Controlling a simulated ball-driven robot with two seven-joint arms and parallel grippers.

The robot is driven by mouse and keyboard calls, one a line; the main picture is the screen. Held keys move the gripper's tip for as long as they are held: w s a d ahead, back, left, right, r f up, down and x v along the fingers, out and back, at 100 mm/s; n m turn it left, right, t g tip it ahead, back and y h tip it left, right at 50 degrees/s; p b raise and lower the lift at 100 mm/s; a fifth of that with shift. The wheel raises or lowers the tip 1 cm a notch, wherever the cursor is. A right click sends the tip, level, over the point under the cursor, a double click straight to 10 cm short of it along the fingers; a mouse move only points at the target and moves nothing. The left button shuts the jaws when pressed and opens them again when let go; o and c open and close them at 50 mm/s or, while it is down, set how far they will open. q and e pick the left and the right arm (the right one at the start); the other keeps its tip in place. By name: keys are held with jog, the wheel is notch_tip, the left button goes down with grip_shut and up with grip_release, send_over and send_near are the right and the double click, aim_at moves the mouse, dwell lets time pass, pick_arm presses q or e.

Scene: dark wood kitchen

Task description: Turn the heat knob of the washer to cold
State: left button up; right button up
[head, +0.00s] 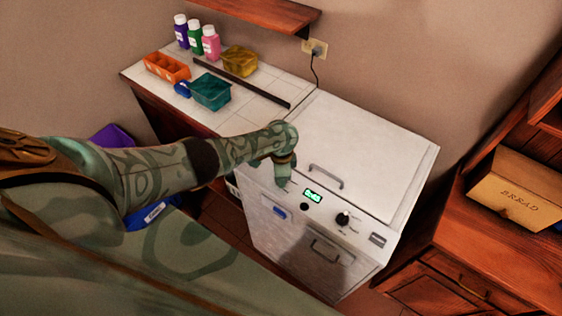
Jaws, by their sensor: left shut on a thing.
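The white washer (352,150) stands against the wall, with its control panel along the top front edge. My left gripper (284,184) points down at the left end of this panel and is shut on the heat knob there. The gripper covers that knob, so I cannot tell its setting. A black knob (343,218) sits free further right on the panel, past a lit green display (313,195) and a small dark button (304,207). My right gripper is not in view.
A tiled counter (262,107) left of the washer holds three bottles (195,36), an orange tray (167,67), a teal box (211,91) and a yellow box (239,61). A wooden cabinet with a bread box (517,190) stands at right. The washer's lid handle (326,176) rises behind the panel.

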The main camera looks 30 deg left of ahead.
pick_arm(q)
jog(key=n+p, duration=0.1)
jog(key=n, duration=0.3)
jog(key=shift+r+n, duration=0.1)
jog(key=shift+n, duration=0.2)
jog(key=n+p, duration=0.1)
jog(key=n, duration=0.3)
jog(key=shift+n, duration=0.4)
jog(key=o, duration=1)
jog(key=shift+r+p, duration=5.6)
jog(key=shift+r, duration=2.5)
